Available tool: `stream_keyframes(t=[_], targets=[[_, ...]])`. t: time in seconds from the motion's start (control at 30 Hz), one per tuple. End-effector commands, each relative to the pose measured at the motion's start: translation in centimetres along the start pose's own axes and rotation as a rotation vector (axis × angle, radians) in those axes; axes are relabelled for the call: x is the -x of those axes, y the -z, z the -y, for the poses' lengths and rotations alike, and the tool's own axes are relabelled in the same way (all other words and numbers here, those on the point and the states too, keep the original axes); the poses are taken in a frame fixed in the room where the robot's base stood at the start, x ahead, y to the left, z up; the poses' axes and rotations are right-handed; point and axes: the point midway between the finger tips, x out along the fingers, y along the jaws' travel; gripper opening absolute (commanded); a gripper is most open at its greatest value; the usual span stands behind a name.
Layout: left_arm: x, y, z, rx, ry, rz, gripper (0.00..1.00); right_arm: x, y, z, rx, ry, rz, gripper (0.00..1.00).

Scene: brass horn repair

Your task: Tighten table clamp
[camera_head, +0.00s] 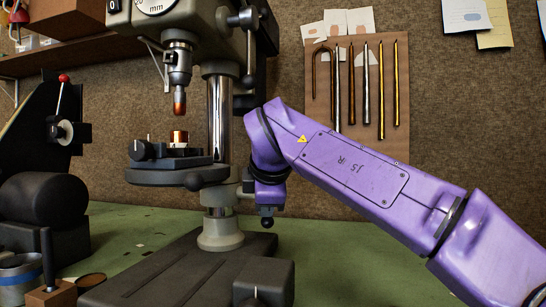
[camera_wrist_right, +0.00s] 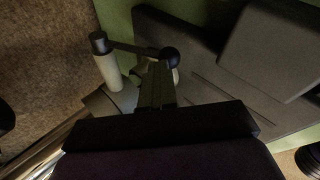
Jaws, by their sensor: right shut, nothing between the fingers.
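My right gripper (camera_head: 267,209) points down beside the drill press column, at the end of my purple arm in the head view. In the right wrist view its dark fingers (camera_wrist_right: 156,86) are shut with nothing held. A clamp lever shows there as a thin dark bar (camera_wrist_right: 132,46) running from a pale cylinder to a dark ball knob (camera_wrist_right: 171,57). The knob lies close to the fingertips; I cannot tell if they touch. The round press table (camera_head: 160,174) is on the column, left of the gripper. My left gripper is not in view.
The chrome column (camera_head: 219,110) and the drill head (camera_head: 190,25) stand beside my right forearm. The heavy dark base (camera_head: 185,275) lies below. A small vise (camera_head: 170,158) with a copper piece sits on the press table. Green bench (camera_head: 345,265) is clear at the right.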

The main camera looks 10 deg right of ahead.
Motion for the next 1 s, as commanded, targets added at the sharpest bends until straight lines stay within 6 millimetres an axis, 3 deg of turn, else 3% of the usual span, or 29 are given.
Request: stream_keyframes(t=[0.13, 0.3, 0.37, 0.5, 0.7, 1.0], targets=[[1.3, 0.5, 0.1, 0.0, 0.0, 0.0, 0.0, 1.0, 0.2, -0.9, 0.0, 0.003, 0.001, 0.0], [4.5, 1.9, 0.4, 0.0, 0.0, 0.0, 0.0, 4.2, 0.3, -3.5, -0.008, -0.002, 0.006, 0.0], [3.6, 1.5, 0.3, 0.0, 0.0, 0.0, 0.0, 5.3, 0.2, -2.9, -0.008, -0.005, 0.005, 0.0], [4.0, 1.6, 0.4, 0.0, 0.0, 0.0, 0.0, 8.7, 0.1, -3.0, -0.01, -0.004, 0.007, 0.0], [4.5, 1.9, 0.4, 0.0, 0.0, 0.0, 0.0, 12.1, 0.1, -3.1, -0.008, -0.004, 0.006, 0.0], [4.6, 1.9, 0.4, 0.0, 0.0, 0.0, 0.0, 13.1, 0.1, -3.0, -0.008, -0.002, 0.006, 0.0]])
